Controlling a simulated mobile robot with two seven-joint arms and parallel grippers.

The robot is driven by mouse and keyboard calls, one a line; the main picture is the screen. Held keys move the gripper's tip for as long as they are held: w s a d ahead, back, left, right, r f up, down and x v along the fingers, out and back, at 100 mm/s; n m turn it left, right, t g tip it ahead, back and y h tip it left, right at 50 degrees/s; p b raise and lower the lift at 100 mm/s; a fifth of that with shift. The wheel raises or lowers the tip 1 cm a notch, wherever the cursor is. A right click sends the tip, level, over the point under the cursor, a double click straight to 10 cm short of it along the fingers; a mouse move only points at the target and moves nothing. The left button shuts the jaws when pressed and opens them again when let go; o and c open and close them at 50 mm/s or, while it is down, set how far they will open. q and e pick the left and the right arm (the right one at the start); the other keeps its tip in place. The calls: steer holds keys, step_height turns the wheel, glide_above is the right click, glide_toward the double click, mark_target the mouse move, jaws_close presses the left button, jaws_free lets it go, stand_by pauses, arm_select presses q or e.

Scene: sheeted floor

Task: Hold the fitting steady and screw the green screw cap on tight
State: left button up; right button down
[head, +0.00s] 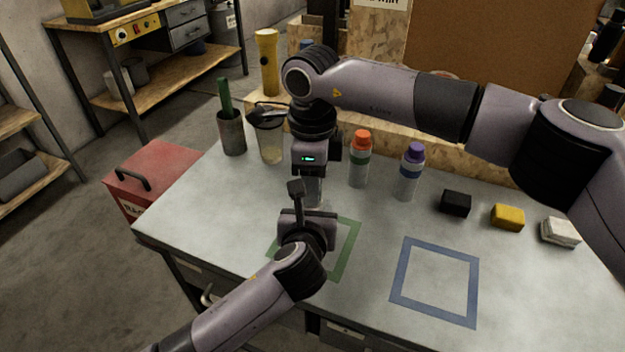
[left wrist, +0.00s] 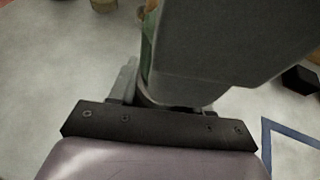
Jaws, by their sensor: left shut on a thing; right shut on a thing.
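The fitting (head: 314,190) shows as a narrow grey, bottle-like strip above the green square outline (head: 347,252). My left gripper (head: 302,192) comes from the front and is shut on it; its grip is mostly hidden. My right gripper (head: 312,172) points down from above at the top of the fitting and is shut, apparently on the green screw cap, which is hidden in the head view. In the left wrist view a green strip (left wrist: 148,52) shows beside a large grey block; I cannot tell whether it is the cap. Whether the cap sits straight cannot be seen.
An orange-capped bottle (head: 359,160) and a purple-capped bottle (head: 409,172) stand close on the right. Black, yellow and white blocks lie right. The blue square outline (head: 398,275) is empty.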

steer(key=c, duration=0.6)
jaws_free()
steer(key=shift+a, duration=0.15)
steer(key=shift+c, duration=0.2)
steer(key=shift+s, duration=0.1)
steer(key=shift+s, duration=0.1)
steer(key=shift+f, duration=0.1)
steer(key=shift+c, duration=0.8)
